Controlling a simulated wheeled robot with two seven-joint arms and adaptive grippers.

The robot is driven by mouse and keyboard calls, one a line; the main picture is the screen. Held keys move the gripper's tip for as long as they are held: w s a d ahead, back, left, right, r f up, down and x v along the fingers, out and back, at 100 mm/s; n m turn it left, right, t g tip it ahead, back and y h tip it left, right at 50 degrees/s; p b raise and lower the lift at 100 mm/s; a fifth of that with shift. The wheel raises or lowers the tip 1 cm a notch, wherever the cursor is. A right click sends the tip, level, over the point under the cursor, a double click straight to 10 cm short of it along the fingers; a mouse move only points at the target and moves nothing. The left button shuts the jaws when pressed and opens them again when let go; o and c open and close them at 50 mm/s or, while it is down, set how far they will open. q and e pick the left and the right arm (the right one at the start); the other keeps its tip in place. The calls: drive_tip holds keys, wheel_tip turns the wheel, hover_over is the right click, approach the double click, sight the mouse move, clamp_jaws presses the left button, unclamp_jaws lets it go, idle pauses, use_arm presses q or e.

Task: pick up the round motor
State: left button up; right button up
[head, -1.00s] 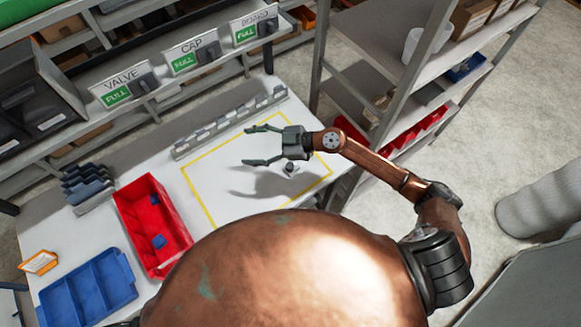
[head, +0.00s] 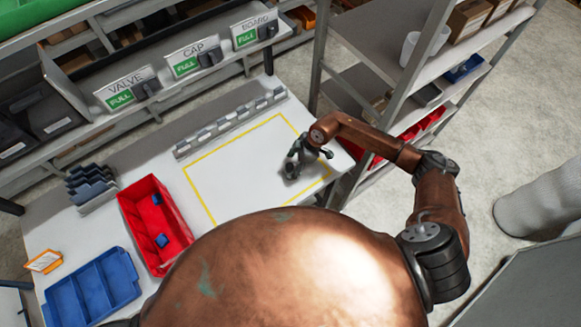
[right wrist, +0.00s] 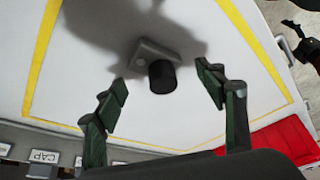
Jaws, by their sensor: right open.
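The round motor (right wrist: 162,76) shows in the right wrist view as a dark short cylinder with a light grey plate, on the white table inside the yellow outline. My right gripper (right wrist: 168,92) is open, with one finger on each side of the motor and a gap to it on both sides. In the head view my right gripper (head: 296,170) points down over the right part of the yellow outline, and it hides the motor there. I cannot tell its exact height above the motor. My left gripper is in neither view.
A grey slotted rack (head: 230,121) lines the table's back edge. A shelf rack (head: 385,70) stands close on the right. The outlined area's middle is clear.

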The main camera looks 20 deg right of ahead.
drive_tip(key=shift+a+f, duration=0.25)
drive_tip(key=shift+f, duration=0.35)
drive_tip(key=shift+c, duration=0.5)
drive_tip(key=c, duration=1.6)
